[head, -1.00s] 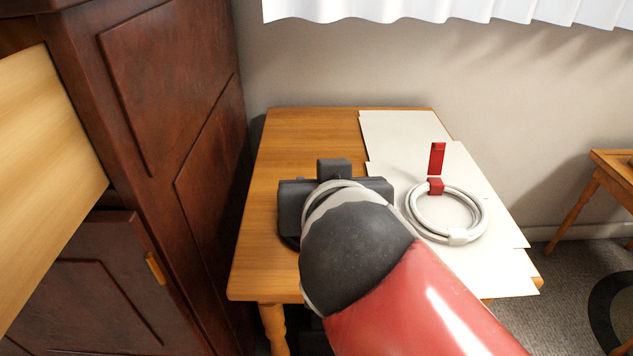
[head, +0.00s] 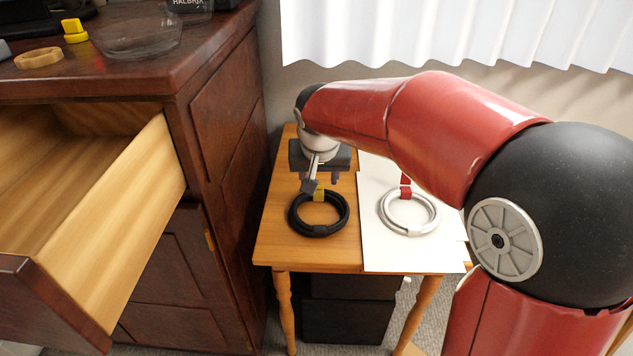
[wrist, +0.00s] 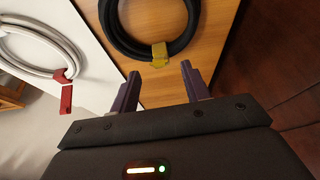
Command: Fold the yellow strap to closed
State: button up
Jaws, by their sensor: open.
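The yellow strap (head: 318,195) is on the far side of a black cable coil (head: 318,228) lying on the wooden table. The strap (wrist: 160,53) also shows in the wrist view, across the edge of the coil (wrist: 150,38); I cannot tell clearly how far its flap is folded. My gripper (head: 321,180) is at the far side of the coil, close to the strap. In the wrist view its two purple fingers (wrist: 160,72) are apart, one on each side of the strap's near end, with nothing between them. Whether they touch it is unclear.
A white coil (head: 409,228) with a raised red strap (head: 405,187) lies on white sheets (head: 385,255) to the right. The dark cabinet (head: 225,125) stands close on the left, its drawer (head: 110,220) pulled out. A glass bowl (head: 138,38) and a yellow item (head: 75,30) are on top.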

jog(key=shift+x, duration=1.8)
jog(key=c, duration=1)
jog(key=shift+o, duration=0.2)
